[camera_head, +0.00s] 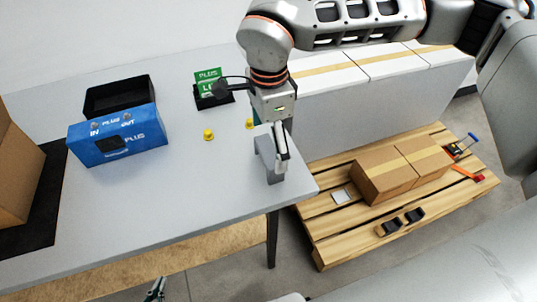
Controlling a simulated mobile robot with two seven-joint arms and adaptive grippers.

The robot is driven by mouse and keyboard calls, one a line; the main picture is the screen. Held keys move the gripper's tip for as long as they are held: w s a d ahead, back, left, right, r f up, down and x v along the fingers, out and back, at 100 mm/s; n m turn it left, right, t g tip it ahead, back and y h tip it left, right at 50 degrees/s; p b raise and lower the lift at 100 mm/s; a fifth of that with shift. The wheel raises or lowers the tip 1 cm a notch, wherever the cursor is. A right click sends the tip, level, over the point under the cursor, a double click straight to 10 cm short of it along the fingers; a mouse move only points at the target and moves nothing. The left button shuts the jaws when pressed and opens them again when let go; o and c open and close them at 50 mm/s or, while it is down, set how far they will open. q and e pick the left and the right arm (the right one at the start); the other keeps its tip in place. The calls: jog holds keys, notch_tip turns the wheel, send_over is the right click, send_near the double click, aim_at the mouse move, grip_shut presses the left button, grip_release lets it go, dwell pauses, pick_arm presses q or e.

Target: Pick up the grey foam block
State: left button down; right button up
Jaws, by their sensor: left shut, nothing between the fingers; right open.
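A grey foam block (264,150) appears to stand near the right end of the light grey table (190,195). My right gripper (278,168) comes down from above at the block and hides part of it. It is open; I cannot tell whether its fingers touch the block. My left gripper (155,290) is at the bottom edge, in front of the table and far from the block. It is shut and empty, and only its tip shows.
A blue analyser housing (118,136), a black tray (120,92), a green card on a black base (208,82) and two yellow knobs (208,134) are on the table. A pallet (325,235) with cardboard boxes (385,178) stands on the floor to the right.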

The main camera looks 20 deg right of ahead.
aim_at(269, 150)
notch_tip(269, 150, down, 3)
jog(key=shift+f, duration=0.2)
jog(key=c, duration=1)
